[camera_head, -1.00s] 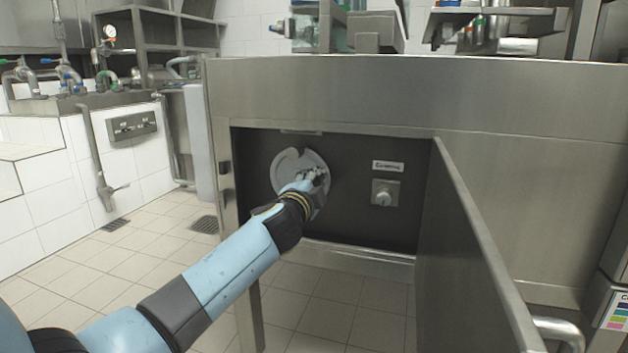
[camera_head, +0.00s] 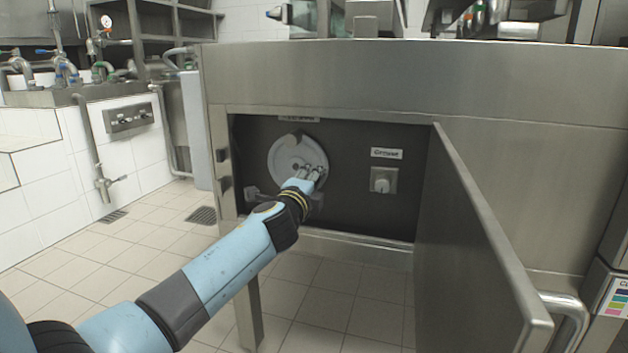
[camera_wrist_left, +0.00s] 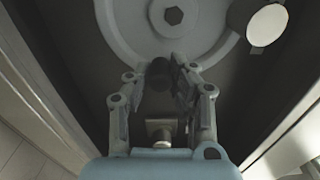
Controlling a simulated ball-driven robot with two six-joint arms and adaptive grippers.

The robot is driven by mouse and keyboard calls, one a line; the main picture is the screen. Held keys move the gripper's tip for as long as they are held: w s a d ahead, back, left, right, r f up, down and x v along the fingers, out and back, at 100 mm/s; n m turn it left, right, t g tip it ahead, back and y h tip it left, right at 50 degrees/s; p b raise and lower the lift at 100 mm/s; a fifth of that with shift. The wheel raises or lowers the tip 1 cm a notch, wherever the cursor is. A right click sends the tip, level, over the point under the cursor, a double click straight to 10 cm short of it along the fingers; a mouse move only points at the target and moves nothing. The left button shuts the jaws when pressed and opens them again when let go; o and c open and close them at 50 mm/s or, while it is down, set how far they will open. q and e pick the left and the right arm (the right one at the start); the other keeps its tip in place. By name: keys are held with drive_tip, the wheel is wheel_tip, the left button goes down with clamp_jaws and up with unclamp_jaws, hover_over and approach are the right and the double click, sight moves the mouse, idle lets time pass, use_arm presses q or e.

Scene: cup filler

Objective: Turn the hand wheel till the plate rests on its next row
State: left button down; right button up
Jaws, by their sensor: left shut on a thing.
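The hand wheel (camera_head: 284,163) is a pale grey disc with a dark notch at its upper edge, on a dark panel inside the open cabinet. My left gripper (camera_head: 312,176) is at the wheel's lower right part. In the left wrist view, the fingers (camera_wrist_left: 171,86) close around a dark handle (camera_wrist_left: 187,78) below the wheel's hub (camera_wrist_left: 174,16). The fingers hide part of the handle. I cannot pick out the plate or its rows. My right gripper is not in view.
An open metal door (camera_head: 470,225) stands to the right of the panel. A knob (camera_head: 382,185) under a small label (camera_head: 387,153) sits right of the wheel. A pale round disc (camera_wrist_left: 266,25) shows beside the wheel in the wrist view. Tiled floor lies open at left.

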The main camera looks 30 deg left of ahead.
use_arm(q)
drive_tip(key=shift+f, duration=0.2)
drive_tip(key=c, duration=1.2)
unclamp_jaws()
drive_tip(key=shift+o, duration=0.2)
drive_tip(key=shift+r, duration=0.1)
drive_tip(key=shift+s, duration=0.1)
drive_tip(key=v, duration=1.2)
